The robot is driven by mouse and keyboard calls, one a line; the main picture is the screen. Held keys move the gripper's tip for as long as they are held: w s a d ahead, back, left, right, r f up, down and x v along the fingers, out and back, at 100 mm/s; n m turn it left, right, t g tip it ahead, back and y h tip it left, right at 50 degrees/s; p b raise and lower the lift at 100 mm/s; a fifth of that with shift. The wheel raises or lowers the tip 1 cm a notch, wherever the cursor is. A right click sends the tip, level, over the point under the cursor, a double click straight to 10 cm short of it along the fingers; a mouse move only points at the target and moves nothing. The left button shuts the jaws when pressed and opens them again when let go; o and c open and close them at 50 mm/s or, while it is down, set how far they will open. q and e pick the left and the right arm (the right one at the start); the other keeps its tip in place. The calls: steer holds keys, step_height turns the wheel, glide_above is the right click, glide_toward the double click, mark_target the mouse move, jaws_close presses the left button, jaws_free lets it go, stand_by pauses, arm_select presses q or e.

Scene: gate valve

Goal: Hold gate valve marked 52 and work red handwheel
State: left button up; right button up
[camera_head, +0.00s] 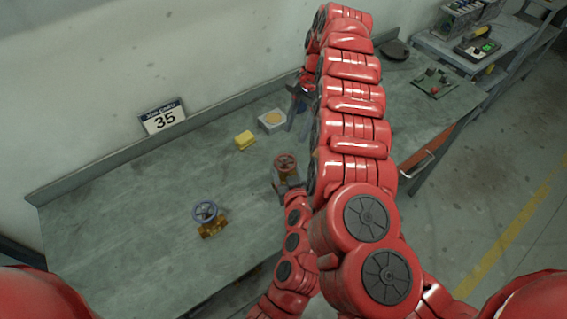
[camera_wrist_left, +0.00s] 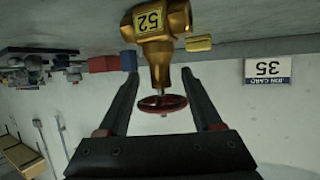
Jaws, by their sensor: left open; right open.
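The gate valve (camera_head: 287,172) with a red handwheel (camera_head: 285,161) stands on the workbench. In the left wrist view, which is upside down, its brass body (camera_wrist_left: 160,22) carries a label reading 52, and its red handwheel (camera_wrist_left: 162,103) shows between my fingers. My left gripper (camera_head: 283,185) is at this valve on its near side. Its two fingers (camera_wrist_left: 160,74) are open on either side of the stem and wheel, with gaps visible. My right gripper (camera_head: 298,112) is open and empty, behind the valve above the bench. My right arm hides part of the bench.
A second valve with a blue handwheel (camera_head: 206,211) stands to the left. A yellow block (camera_head: 244,140) and a pale box (camera_head: 271,121) lie behind. A job card sign reading 35 (camera_head: 163,118) leans at the back. The bench's left part (camera_head: 110,215) is clear.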

mark_target(283, 164)
arm_select(q)
steer(key=shift+x, duration=2.15)
steer(key=shift+c, duration=0.3)
jaws_close()
